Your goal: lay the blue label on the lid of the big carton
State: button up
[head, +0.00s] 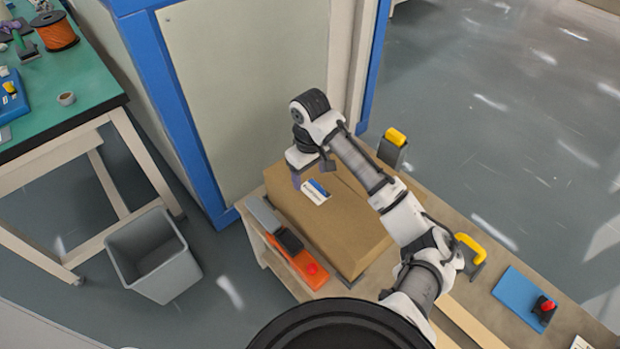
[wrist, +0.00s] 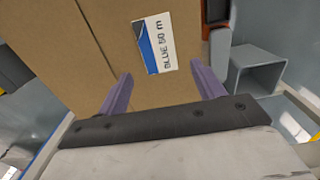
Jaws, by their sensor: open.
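The big brown carton (head: 345,235) stands closed on a low wooden bench. The blue label (head: 316,192), white with a blue end, lies on the carton's lid near its far left end. In the wrist view the label (wrist: 155,43) reads "BLUE 50 m" and lies slightly askew on the lid (wrist: 95,75), beside the lid's seam. My gripper (wrist: 163,82) is open, with its two purple fingers apart and nothing between them. In the head view my gripper (head: 297,180) is over the lid's far left end, close to the label and apart from it.
An orange tool (head: 300,265) with a red knob and a grey-black item lie left of the carton. A grey bin (head: 153,255) stands on the floor. A blue pad (head: 520,297) and a yellow handle (head: 470,245) are on the bench at right. A blue-framed panel rises behind.

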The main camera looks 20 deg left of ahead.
notch_tip(320, 180, up, 11)
jog(key=p, duration=0.1)
jog(key=shift+a, duration=0.1)
dwell(0.8)
